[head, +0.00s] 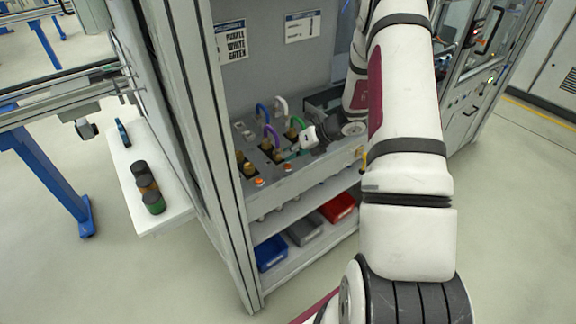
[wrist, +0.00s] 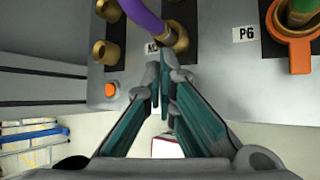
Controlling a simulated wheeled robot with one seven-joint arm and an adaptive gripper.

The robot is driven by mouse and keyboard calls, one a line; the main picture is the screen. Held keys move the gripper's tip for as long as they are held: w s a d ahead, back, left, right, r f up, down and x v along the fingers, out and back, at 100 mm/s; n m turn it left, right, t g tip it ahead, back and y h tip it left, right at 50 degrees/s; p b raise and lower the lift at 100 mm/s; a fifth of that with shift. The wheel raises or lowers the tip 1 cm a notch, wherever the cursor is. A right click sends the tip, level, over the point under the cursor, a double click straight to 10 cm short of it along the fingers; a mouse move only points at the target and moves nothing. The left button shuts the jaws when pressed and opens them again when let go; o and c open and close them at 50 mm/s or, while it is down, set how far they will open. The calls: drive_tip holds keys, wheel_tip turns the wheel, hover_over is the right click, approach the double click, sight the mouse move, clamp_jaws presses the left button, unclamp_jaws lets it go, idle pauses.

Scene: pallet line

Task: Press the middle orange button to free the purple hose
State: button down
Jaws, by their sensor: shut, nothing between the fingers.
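The purple hose (head: 271,135) is plugged into a socket in the panel. In the wrist view the purple hose (wrist: 148,20) ends in a brass fitting (wrist: 173,40). In the head view, one orange button (head: 259,182) is at the front left and another (head: 287,168) is to its right; I cannot see a third clearly. The wrist view shows one orange button (wrist: 111,90) left of my fingers. My gripper (head: 294,155) is shut and empty, its fingertips (wrist: 160,72) just in front of the purple hose's fitting. They hide part of the panel and a label there.
A green hose (wrist: 303,10) in an orange collar (wrist: 292,48) stands to the right, by the label P6. Blue (head: 262,112) and white (head: 281,105) hoses stand behind. Blue (head: 270,252), grey (head: 305,229) and red (head: 338,207) bins sit below. The cabinet's upright post (head: 205,150) is at the left.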

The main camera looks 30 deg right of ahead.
sight(289, 164)
drive_tip(key=shift+r+p, duration=0.65)
drive_tip(key=shift+r, duration=1.85)
